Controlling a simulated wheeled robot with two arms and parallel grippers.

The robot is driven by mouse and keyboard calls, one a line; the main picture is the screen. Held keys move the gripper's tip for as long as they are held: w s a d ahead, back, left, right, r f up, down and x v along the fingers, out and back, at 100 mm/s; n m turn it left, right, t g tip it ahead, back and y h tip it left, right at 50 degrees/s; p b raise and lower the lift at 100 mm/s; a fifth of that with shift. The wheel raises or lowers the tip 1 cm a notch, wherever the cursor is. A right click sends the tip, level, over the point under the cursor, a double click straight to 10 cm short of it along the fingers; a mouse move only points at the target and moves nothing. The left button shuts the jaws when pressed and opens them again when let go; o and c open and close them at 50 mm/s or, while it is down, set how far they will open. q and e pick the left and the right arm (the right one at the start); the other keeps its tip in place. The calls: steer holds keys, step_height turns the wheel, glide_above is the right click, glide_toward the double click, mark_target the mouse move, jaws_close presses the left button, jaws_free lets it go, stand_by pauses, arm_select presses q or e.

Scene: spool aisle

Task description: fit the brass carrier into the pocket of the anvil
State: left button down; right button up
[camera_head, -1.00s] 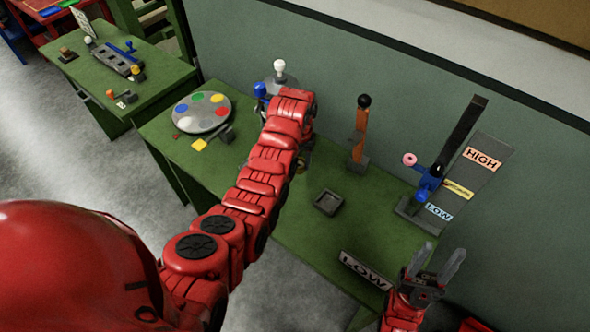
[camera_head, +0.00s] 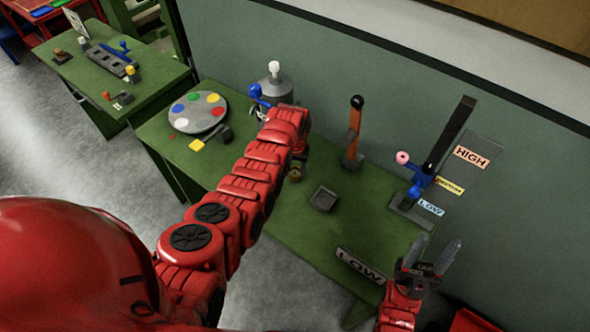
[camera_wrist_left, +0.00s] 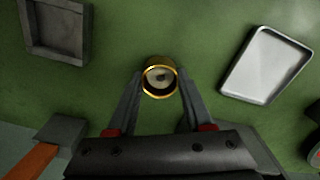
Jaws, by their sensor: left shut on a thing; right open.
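The brass carrier (camera_wrist_left: 160,78), a round ring with a pale centre, sits between the fingertips of my left gripper (camera_wrist_left: 159,84) in the left wrist view. My left gripper is shut on it; its height above the green bench is unclear. In the head view only a small brass part (camera_head: 295,175) shows below my left arm's end, which hides the rest. A dark grey square block with a recess, seemingly the anvil (camera_head: 323,198), lies to its right; it also shows at upper left in the left wrist view (camera_wrist_left: 84,34). My right gripper (camera_head: 431,254) is open and empty.
An orange lever (camera_head: 353,140) stands behind the block. A round disc with coloured spots (camera_head: 198,112) is at left. A silver tray (camera_wrist_left: 267,65) lies near the carrier.

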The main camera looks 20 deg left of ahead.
arm_select(q)
steer(key=shift+c, duration=1.5)
jaws_free()
steer(key=shift+f, duration=0.1)
